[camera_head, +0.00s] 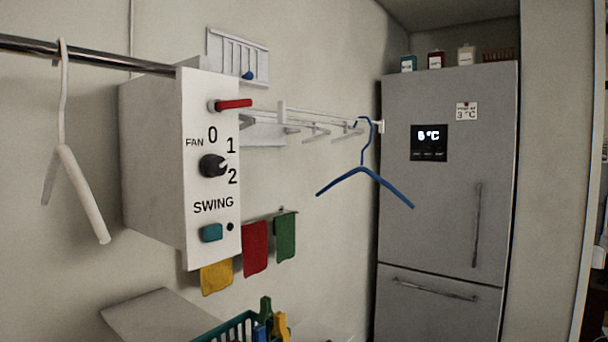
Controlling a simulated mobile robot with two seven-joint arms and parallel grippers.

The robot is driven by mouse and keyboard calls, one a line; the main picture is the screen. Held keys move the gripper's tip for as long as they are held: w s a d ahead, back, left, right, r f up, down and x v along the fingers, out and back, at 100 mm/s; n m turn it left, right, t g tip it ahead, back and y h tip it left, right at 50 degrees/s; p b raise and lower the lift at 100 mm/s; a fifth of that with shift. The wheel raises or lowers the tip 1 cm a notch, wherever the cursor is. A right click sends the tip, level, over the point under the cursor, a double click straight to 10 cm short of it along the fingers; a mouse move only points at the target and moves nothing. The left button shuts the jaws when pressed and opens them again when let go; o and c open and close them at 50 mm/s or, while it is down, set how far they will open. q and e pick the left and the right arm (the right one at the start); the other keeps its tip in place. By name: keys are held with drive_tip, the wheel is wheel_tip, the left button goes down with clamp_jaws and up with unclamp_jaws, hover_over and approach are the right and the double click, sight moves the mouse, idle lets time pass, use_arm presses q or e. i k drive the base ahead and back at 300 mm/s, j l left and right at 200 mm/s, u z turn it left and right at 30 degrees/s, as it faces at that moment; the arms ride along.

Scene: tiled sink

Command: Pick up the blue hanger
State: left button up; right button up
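The blue hanger (365,171) hangs by its hook near the outer end of a white wall rack (320,117), right of the picture's middle. Its two arms slope down to left and right, and nothing hangs on it. The grey fridge is behind its right part. Neither of my grippers shows in the head view.
A white hanger (68,160) hangs on a metal rod (80,54) at the left. A white control box (210,165) with knobs juts out beside it. A teal basket (235,329) with clips stands at the bottom. The grey fridge (440,230) stands at the right.

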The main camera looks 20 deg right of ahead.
sight(364, 169)
drive_tip(key=i+l+u, duration=0.1)
drive_tip(key=l+u, duration=0.55)
drive_tip(key=i+l+u, duration=0.1)
drive_tip(key=l+u, duration=0.3)
drive_tip(key=l, duration=0.4)
drive_tip(key=k+l+u, duration=0.2)
drive_tip(key=l, duration=0.55)
drive_tip(key=k+l+u, duration=0.1)
drive_tip(key=l, duration=1.55)
